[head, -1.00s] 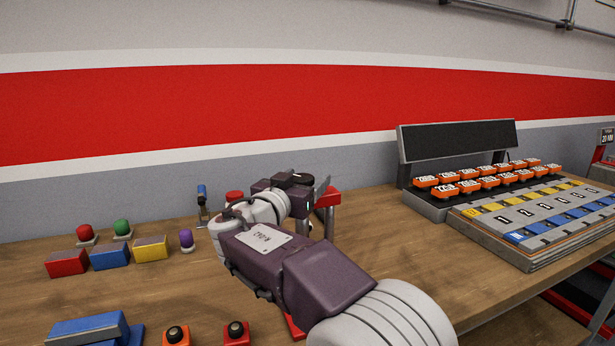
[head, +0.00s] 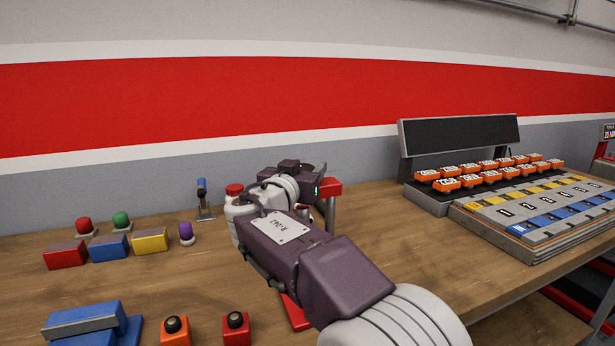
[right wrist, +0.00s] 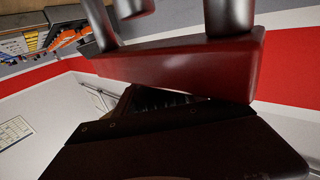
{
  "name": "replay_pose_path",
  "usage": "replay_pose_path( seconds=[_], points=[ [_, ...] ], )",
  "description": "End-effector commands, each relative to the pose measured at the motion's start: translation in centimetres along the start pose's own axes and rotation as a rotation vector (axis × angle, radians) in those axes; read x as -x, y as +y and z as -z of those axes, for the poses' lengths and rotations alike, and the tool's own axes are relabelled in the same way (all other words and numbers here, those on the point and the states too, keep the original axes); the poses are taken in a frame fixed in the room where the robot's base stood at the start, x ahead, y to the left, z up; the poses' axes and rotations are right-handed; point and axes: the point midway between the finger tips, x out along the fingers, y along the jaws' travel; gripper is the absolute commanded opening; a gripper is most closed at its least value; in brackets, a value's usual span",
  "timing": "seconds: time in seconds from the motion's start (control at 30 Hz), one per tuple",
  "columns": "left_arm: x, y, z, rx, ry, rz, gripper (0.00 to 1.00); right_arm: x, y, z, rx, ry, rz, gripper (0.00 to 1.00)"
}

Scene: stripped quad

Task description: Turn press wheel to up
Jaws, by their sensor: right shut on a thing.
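The press has a red top bar (head: 328,187) on upright metal posts (head: 331,214) at the middle of the bench. In the right wrist view the red bar (right wrist: 180,68) fills the upper middle, with metal posts (right wrist: 228,16) beyond it. My right gripper (head: 316,180) is at the press top, its fingers mostly hidden behind its own body. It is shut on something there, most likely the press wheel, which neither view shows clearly. In the right wrist view its dark jaw (right wrist: 165,112) lies close against the red bar. My left gripper is not in view.
Coloured blocks (head: 108,250) and knobs are at the left, push-button boxes (head: 236,328) in front. A number rack (head: 485,175) stands at the right. Bench between press and rack is clear.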

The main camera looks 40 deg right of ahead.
Motion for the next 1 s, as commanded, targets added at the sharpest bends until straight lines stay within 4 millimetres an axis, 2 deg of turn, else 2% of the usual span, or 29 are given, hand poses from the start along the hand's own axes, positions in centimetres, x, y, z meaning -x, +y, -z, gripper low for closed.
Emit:
replay_pose_path(
  seconds=[0.03, 0.2, 0.37, 0.53, 0.8, 1.0],
  points=[
    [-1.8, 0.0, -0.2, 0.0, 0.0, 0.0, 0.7, 0.0, 0.1, -0.9, -0.006, 0.003, 0.024, 0.08],
    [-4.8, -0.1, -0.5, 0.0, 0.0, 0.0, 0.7, 0.0, -0.2, -1.0, -0.005, 0.003, 0.159, 0.07],
    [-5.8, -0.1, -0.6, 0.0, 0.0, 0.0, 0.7, 0.0, -0.5, -0.5, 0.002, -0.001, 0.307, 0.07],
    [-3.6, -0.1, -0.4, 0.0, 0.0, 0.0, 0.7, 0.1, -1.0, 0.3, 0.008, -0.006, 0.469, 0.08],
    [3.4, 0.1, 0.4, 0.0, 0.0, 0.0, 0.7, 0.4, -1.6, 1.0, 0.008, -0.007, 0.701, 0.08],
    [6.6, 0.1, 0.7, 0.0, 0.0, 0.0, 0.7, 0.7, -2.0, 0.6, 0.009, -0.002, 0.838, 0.08]
  ],
)
